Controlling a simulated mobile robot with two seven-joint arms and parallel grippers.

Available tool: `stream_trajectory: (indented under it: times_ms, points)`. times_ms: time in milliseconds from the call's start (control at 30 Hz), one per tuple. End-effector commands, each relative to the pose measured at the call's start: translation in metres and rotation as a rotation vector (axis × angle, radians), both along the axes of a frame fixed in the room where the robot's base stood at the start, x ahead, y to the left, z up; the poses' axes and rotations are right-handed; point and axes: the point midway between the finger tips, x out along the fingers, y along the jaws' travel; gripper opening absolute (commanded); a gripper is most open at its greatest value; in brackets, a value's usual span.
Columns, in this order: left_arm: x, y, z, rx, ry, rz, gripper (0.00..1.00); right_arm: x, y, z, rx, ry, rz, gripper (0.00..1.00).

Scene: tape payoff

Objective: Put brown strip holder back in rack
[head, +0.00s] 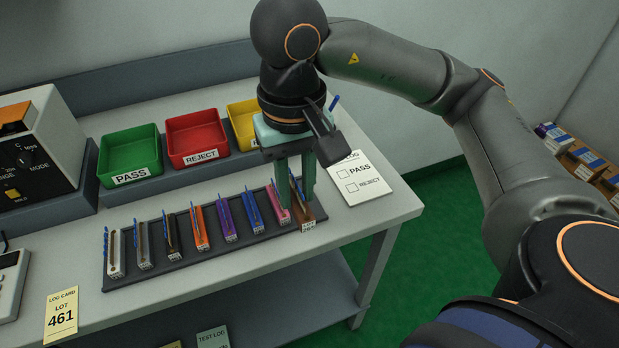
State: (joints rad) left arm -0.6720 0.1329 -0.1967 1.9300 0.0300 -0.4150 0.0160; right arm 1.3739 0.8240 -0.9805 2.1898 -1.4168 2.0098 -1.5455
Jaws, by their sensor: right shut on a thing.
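The brown strip holder (306,213) stands at the right end of the dark rack (190,270), with its small white label facing front. My right gripper (297,197) comes down from above with its green fingers shut on this holder. The fingers hide part of the holder, so I cannot tell whether it is fully seated in the rack. The pink holder (279,214) is close by on the left, partly behind a finger. My left gripper is not in view.
Several other coloured holders fill the rack leftward. Behind it are a green PASS tray (130,165), a red REJECT tray (196,142) and a yellow tray (240,128). A white log sheet (352,180) lies right of the gripper, near the table edge. A meter (40,140) stands left.

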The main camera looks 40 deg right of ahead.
Motion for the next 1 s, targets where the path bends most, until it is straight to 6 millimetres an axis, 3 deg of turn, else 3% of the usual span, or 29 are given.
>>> stream_trajectory:
  times_ms: [233, 400, 733, 1000]
  points:
    - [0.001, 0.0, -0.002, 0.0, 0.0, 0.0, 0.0, 0.05, -0.04, -0.029, -0.001, 0.005, -0.009, 0.0]
    - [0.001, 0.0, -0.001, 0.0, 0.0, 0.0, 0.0, 0.069, -0.055, -0.06, -0.002, 0.005, -0.004, 0.0]
    - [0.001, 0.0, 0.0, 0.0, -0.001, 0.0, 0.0, 0.087, -0.069, -0.088, -0.001, 0.003, -0.002, 0.0]
    - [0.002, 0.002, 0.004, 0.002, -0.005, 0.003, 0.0, 0.087, -0.068, -0.117, -0.001, 0.001, 0.001, 0.0]
